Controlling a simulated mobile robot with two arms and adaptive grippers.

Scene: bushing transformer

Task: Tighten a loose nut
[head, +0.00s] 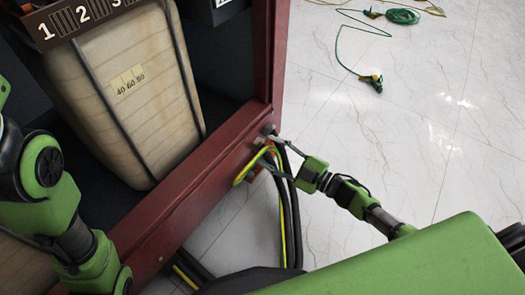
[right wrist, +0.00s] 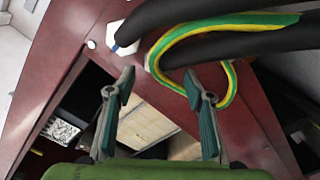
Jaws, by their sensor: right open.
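A pale, angular nut-like piece (right wrist: 118,38) sits on the dark red frame in the right wrist view, at the end of a thick black cable. A small grey fitting (head: 268,129) shows on the frame's corner in the head view, close to my right gripper (head: 282,151). In the right wrist view my right gripper (right wrist: 160,75) is open, with nothing between its fingers. The pale piece lies beyond and left of the fingertips, apart from them. I cannot tell which nut is loose. My left arm shows at the left, but its gripper is out of view.
Black cables and a yellow-green wire (head: 242,174) hang from the dark red frame (head: 205,178), close to my right gripper. A tan wrapped coil (head: 150,150) stands inside the frame.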

